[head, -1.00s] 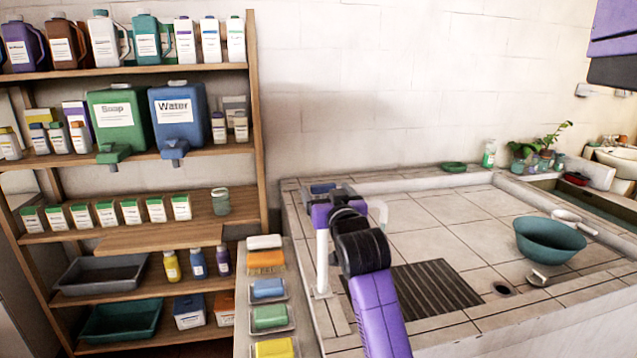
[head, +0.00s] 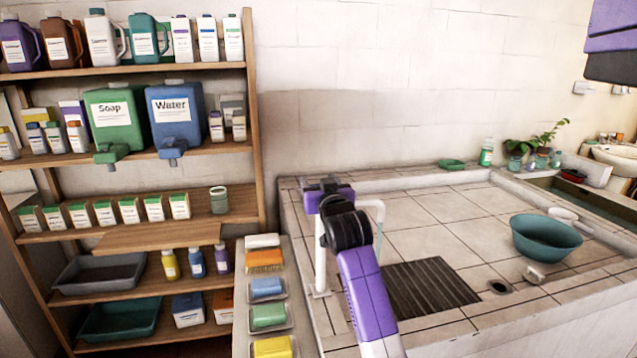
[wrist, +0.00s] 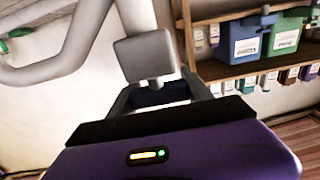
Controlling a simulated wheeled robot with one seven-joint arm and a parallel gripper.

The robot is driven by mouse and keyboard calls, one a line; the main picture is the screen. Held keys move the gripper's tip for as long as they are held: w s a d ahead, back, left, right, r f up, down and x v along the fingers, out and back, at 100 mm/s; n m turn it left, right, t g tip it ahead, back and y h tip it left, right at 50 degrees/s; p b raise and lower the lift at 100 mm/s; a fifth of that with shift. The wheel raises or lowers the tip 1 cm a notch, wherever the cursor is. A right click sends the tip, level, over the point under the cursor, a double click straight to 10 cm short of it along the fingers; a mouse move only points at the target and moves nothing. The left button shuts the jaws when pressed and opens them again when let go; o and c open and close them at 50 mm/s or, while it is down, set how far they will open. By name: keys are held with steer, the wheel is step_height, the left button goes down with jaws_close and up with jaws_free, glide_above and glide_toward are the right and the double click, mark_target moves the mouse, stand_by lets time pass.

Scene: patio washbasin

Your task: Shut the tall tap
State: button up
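The tall tap (head: 320,262) is a white upright pipe at the left side of the tiled basin, with its pale spout (head: 379,215) bending down to the right. My gripper (head: 325,185) is at the top of this pipe and hides most of the tap's head. In the wrist view the tap's grey block-shaped part (wrist: 146,55) is just ahead of my gripper (wrist: 160,84), and a curved pipe runs to the left. The two grey fingers are apart near the block's lower edge. Something dark blue shows between them. I cannot tell whether the fingers touch the tap.
A wooden shelf (head: 255,130) with bottles and boxes stands at the left. Sponges and a brush (head: 265,260) line the ledge beside the basin. A teal bowl (head: 546,240) sits at the basin's right. The basin's tiled middle (head: 440,225) is clear.

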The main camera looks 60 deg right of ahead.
steer(key=c, duration=0.4)
steer(key=shift+o, duration=0.2)
steer(key=shift+g, duration=0.3)
steer(key=s+m+g+b, duration=0.1)
steer(key=m+g+b, duration=0.4)
steer(key=g, duration=0.2)
steer(key=s+m+g+b, duration=0.1)
steer(key=m+g+b, duration=0.4)
steer(key=g, duration=0.2)
steer(key=s+m+g+h+b, duration=0.1)
steer(key=m+g+b, duration=0.3)
steer(key=g, duration=0.3)
steer(key=shift+s+d+m+b, duration=0.15)
steer(key=shift+s+m+b, duration=0.1)
steer(key=shift+m+b, duration=0.15)
steer(key=shift+s+a+m+g+y, duration=0.15)
steer(key=shift+m+g+y, duration=0.5)
steer(key=shift+g, duration=0.15)
steer(key=shift+s+a+m+g+y, duration=0.1)
steer(key=shift+s+m+g+y, duration=0.05)
steer(key=shift+m+g+y, duration=0.6)
steer(key=shift+s+f+m+g+y, duration=0.1)
steer(key=shift+m+g+y, duration=0.2)
steer(key=shift+g, duration=0.15)
